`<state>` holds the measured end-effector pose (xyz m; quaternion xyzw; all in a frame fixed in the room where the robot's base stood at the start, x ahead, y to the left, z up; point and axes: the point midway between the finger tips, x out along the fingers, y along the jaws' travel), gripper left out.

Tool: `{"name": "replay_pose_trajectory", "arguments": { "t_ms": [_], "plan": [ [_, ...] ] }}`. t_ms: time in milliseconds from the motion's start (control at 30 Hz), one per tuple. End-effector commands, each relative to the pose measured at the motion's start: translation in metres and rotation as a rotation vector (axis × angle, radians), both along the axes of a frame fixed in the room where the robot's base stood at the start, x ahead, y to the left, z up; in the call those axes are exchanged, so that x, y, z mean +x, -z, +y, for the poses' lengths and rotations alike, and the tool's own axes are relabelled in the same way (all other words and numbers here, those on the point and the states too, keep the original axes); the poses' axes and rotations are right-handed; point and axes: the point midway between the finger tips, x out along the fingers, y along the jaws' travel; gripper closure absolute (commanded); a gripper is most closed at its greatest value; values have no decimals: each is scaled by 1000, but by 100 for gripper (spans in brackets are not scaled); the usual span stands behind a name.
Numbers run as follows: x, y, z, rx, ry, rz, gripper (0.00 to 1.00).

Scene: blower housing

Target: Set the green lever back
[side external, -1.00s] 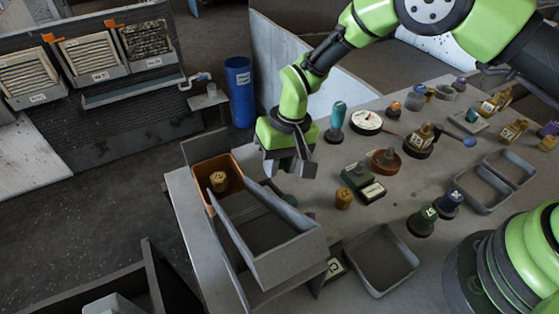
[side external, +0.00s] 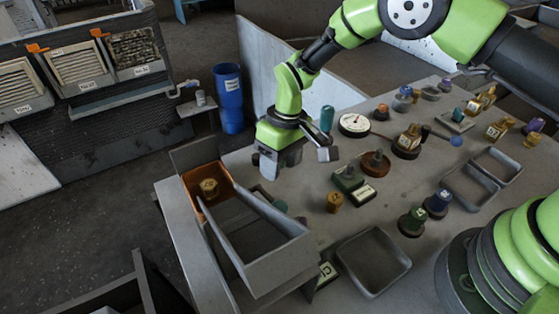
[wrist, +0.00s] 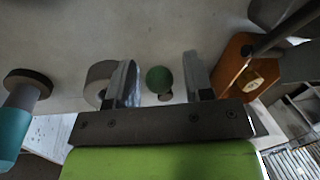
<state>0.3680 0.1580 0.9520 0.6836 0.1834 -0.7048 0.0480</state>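A round green knob (wrist: 160,79), which looks like the top of the green lever, shows between my fingers in the wrist view. My gripper (wrist: 160,75) is open, with one finger on each side of the knob and visible gaps. I cannot tell how deep the knob sits between them. In the side view my gripper (side external: 298,164) hangs over the table behind the long grey tray, fingers spread. The lever's shaft and base are not clear. A small green part (side external: 277,204) behind the tray wall may belong to it.
An orange bin (side external: 197,199) holding a yellow-labelled piece stands left of my gripper, joined by a long grey tray (side external: 272,270). A teal-topped post (side external: 327,119) and a dial gauge (side external: 354,124) stand behind. A green block (side external: 347,179) is to the right. Several fittings crowd the right.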

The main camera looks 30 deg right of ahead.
Motion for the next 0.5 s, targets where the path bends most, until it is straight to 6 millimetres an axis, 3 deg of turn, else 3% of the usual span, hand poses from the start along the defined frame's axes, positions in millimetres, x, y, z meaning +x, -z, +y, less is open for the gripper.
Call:
{"name": "replay_pose_trajectory", "arguments": {
  "t_ms": [500],
  "plan": [
    [-1, 1, 1, -4, 35, 2, 48]
  ]
}}
